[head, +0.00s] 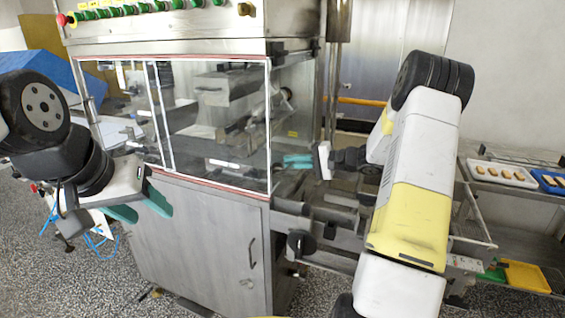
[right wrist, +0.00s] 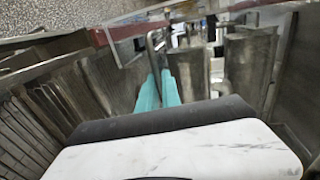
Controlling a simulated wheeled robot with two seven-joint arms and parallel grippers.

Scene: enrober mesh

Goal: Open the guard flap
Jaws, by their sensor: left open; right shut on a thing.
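A clear panel edged in red, which looks like the guard flap, shows in the right wrist view (right wrist: 136,27). A thin metal bar handle (right wrist: 152,46) stands at it. My right gripper (right wrist: 160,78) has its teal fingers close together around this handle; the exact grip is partly hidden. In the head view my right gripper (head: 297,161) is at the right end of the steel machine (head: 215,235), beside its red-edged clear front window (head: 215,120). Whether the flap has swung at all I cannot tell. My left gripper (head: 140,208) is open and empty, in front of the machine's lower left.
A conveyor frame (head: 325,215) runs out below my right gripper. Trays with small pieces (head: 503,174) and a yellow bin (head: 526,275) stand at the right. Green and red buttons (head: 130,10) line the machine's top. Speckled floor is free at lower left.

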